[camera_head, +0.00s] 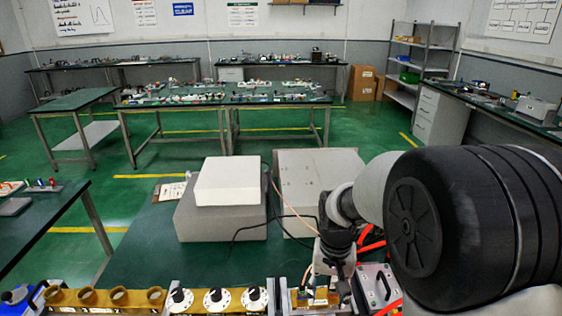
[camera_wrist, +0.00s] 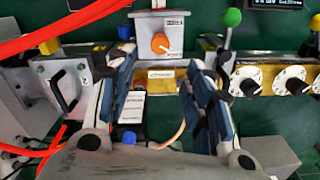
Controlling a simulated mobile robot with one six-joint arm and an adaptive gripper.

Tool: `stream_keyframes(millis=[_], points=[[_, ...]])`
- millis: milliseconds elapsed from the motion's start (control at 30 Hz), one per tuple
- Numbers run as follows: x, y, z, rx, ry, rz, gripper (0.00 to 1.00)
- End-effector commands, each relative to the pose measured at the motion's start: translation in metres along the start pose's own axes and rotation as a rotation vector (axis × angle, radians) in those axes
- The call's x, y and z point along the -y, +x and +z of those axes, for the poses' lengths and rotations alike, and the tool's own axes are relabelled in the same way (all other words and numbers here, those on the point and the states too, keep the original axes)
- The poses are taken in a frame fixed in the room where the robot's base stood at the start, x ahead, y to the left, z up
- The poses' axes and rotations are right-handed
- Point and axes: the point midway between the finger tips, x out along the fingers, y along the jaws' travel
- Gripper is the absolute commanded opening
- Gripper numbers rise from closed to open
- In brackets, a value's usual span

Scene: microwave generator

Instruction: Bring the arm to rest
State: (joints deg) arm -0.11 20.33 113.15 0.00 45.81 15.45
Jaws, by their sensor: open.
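My arm (camera_head: 455,215) reaches in from the right in the head view and bends down over the near bench. My gripper (camera_wrist: 163,85) is open in the wrist view, its two blue-padded fingers spread apart. Nothing is held between them. A brass-coloured block with a label (camera_wrist: 160,75) lies beyond the fingers, and a grey box with an orange knob (camera_wrist: 160,43) stands just above it in the picture. In the head view the gripper (camera_head: 322,285) hangs close over the equipment at the bench front, and its fingertips are hard to make out.
Brass panels with white dials (camera_head: 215,299) line the bench front. A green-ball lever (camera_wrist: 232,18) and red hoses (camera_wrist: 75,22) are close to the gripper. A white box on a grey one (camera_head: 228,182) stands behind. Green bench surface (camera_head: 140,245) is clear at left.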

Motion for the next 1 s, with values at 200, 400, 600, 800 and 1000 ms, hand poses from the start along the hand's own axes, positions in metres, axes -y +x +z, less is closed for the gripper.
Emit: stream_keyframes(millis=[200, 400, 600, 800, 1000], points=[[-0.012, -0.072, 0.041, -0.104, -0.062, -0.025, 0.47], [-0.029, -0.124, 0.101, -0.212, -0.136, -0.042, 0.47], [-0.046, -0.147, 0.16, -0.315, -0.206, -0.05, 0.47], [-0.055, -0.15, 0.195, -0.379, -0.251, -0.051, 0.47], [-0.058, -0.149, 0.204, -0.394, -0.263, -0.051, 0.47]])
